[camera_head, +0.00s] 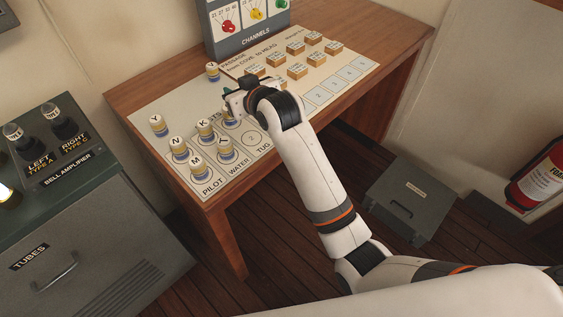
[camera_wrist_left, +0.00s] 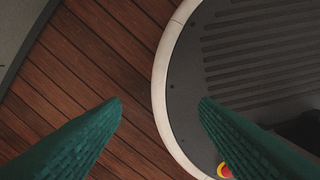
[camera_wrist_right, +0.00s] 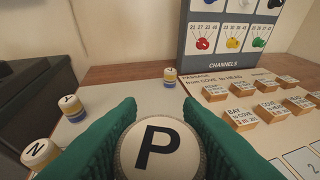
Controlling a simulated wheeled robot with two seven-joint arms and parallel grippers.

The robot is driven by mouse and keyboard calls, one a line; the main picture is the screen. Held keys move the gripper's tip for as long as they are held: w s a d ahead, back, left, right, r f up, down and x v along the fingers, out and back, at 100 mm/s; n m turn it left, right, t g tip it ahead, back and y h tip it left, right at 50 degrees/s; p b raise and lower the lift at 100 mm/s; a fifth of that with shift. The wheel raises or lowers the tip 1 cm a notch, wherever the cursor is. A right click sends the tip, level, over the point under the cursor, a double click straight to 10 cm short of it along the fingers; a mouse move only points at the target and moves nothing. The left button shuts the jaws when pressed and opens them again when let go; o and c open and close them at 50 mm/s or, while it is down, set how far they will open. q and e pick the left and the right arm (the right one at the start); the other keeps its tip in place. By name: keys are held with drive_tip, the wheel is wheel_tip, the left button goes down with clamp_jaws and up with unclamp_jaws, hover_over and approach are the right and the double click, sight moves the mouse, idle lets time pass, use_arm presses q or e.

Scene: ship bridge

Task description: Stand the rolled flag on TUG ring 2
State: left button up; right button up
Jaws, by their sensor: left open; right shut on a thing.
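My right gripper (camera_head: 230,104) is shut on a rolled flag (camera_wrist_right: 158,148), whose round white end is marked P. The flag is between the green fingers in the right wrist view; in the head view the gripper largely hides it. The gripper is over the chart board, just behind and left of TUG ring 2 (camera_head: 251,138), an empty printed circle marked 2. I cannot tell whether the flag touches the board. My left gripper (camera_wrist_left: 160,105) is open and empty above the floor; it is outside the head view.
Flags marked N (camera_head: 177,142), K (camera_head: 204,125) and M (camera_head: 196,162) stand near the rings, left of my right gripper. Y flags (camera_head: 157,121) stand farther out. Labelled wooden blocks (camera_head: 297,70) and the CHANNELS panel (camera_head: 254,40) are behind and right.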

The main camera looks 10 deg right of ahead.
drive_tip(key=shift+s+d+f, duration=0.1)
drive_tip(key=shift+d+f, duration=0.2)
drive_tip(key=shift+f, duration=0.2)
drive_tip(key=shift+d+f, duration=0.25)
drive_tip(key=shift+f, duration=0.2)
drive_tip(key=f, duration=0.4)
drive_tip(key=shift+w+a+f, duration=0.1)
drive_tip(key=shift+w+f, duration=0.1)
drive_tip(key=shift+w, duration=0.1)
drive_tip(key=shift+f, duration=0.35)
drive_tip(key=shift+s+f, duration=0.1)
drive_tip(key=shift+f, duration=1.65)
use_arm(q)
drive_tip(key=shift+w, duration=0.7)
use_arm(e)
drive_tip(key=shift+f, duration=0.15)
use_arm(q)
drive_tip(key=shift+w, duration=0.2)
use_arm(e)
drive_tip(key=o, duration=1)
drive_tip(key=shift+c, duration=0.2)
